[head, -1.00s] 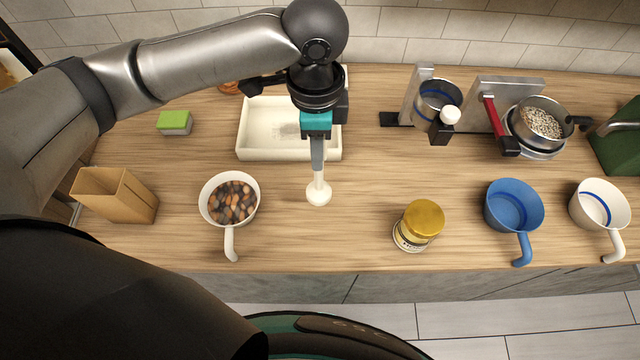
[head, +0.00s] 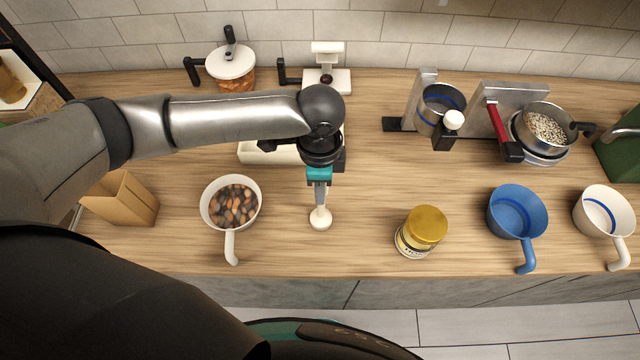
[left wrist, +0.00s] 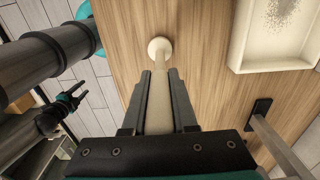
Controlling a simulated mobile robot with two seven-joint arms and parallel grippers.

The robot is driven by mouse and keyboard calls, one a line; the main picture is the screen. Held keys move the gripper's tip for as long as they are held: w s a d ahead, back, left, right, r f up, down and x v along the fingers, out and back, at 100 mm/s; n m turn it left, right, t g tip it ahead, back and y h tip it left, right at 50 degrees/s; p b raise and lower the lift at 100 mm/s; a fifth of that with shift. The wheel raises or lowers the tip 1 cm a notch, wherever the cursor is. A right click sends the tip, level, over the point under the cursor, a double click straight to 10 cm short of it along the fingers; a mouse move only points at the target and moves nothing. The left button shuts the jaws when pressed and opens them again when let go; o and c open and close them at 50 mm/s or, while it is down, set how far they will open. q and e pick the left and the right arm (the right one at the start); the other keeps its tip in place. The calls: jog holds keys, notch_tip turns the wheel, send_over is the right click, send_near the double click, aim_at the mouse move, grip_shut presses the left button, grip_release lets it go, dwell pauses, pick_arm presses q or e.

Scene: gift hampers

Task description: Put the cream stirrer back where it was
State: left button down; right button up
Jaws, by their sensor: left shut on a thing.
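The cream stirrer (head: 320,218) has a pale shaft and a round cream end pointing down. My left gripper (head: 319,188) is shut on its shaft and holds it nearly upright over the bare counter, between the pan of brown pieces and the gold-lidded jar. In the left wrist view the stirrer (left wrist: 160,50) runs out between the fingers (left wrist: 160,85). Whether its round end touches the wood I cannot tell. In the left wrist view a dark gripper, seemingly my right one (left wrist: 70,100), shows small at the left; its jaw state is unclear.
A cream tray (head: 250,152) lies behind my left gripper, partly hidden by the arm. The handled pan of brown pieces (head: 230,228) stands left, the gold-lidded jar (head: 422,230) right. A blue pan (head: 515,212) and a white pan (head: 603,212) stand farther right. A cardboard box (head: 122,200) is left.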

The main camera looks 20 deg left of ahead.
pick_arm(q)
jog(key=shift+f, duration=0.1)
jog(key=c, duration=0.7)
grip_release()
notch_tip(320, 180, up, 12)
jog(key=shift+r, duration=0.15)
